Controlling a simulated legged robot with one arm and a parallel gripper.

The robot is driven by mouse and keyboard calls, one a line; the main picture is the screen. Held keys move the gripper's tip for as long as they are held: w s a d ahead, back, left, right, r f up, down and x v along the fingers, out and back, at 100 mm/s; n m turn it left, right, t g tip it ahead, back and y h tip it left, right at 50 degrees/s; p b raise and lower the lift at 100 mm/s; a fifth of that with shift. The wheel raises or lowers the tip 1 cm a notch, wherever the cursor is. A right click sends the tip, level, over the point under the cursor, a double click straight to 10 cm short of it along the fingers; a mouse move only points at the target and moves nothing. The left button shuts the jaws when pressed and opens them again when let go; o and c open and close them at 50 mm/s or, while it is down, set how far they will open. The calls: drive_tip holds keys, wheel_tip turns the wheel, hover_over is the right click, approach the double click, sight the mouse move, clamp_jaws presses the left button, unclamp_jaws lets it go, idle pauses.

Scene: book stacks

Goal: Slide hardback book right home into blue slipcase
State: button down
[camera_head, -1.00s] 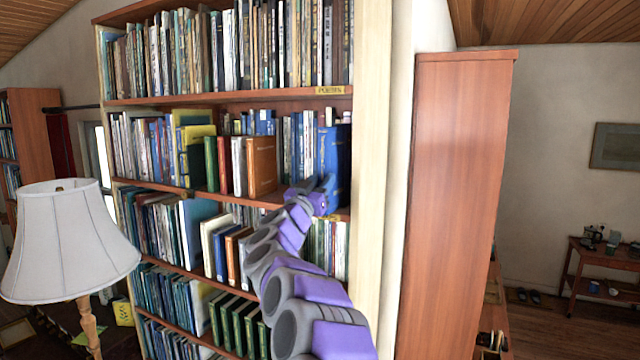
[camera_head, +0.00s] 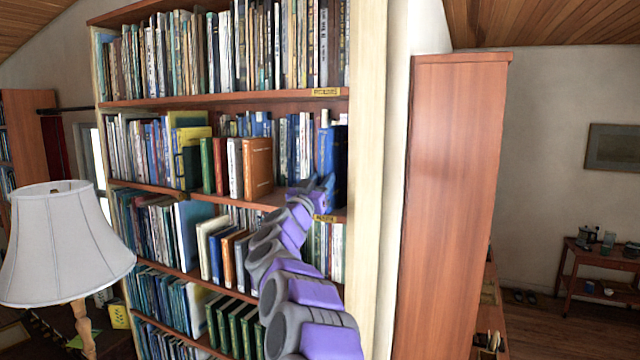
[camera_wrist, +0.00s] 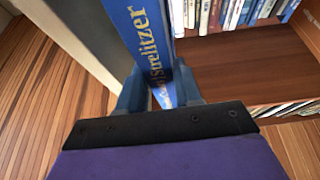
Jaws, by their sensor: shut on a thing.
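My gripper (camera_head: 324,188) is at the right end of the second shelf from the top. The lettered spine faces me between the two blue-grey fingers. In the head view a blue upright shape (camera_head: 325,150) stands just above the gripper, with a dark face to its right. I cannot tell there which part is book and which is blue slipcase. How deep the book sits is hidden.
The shelf's pale right upright (camera_head: 369,160) stands close to the right of my gripper. An orange-brown book (camera_head: 258,167) stands to the left, with bare shelf between. Bare shelf board (camera_wrist: 245,65) shows right of the book. A lamp (camera_head: 62,240) stands at left.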

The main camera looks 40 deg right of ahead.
drive_tip(key=shift+r, duration=0.1)
drive_tip(key=c, duration=0.7)
unclamp_jaws()
drive_tip(key=shift+s+a, duration=0.5)
drive_tip(key=shift+a, duration=0.65)
drive_tip(key=shift+s+a, duration=0.5)
drive_tip(key=shift+a, duration=0.7)
drive_tip(key=shift+s+a, duration=0.5)
drive_tip(key=shift+a, duration=0.65)
drive_tip(key=shift+c, duration=0.2)
clamp_jaws()
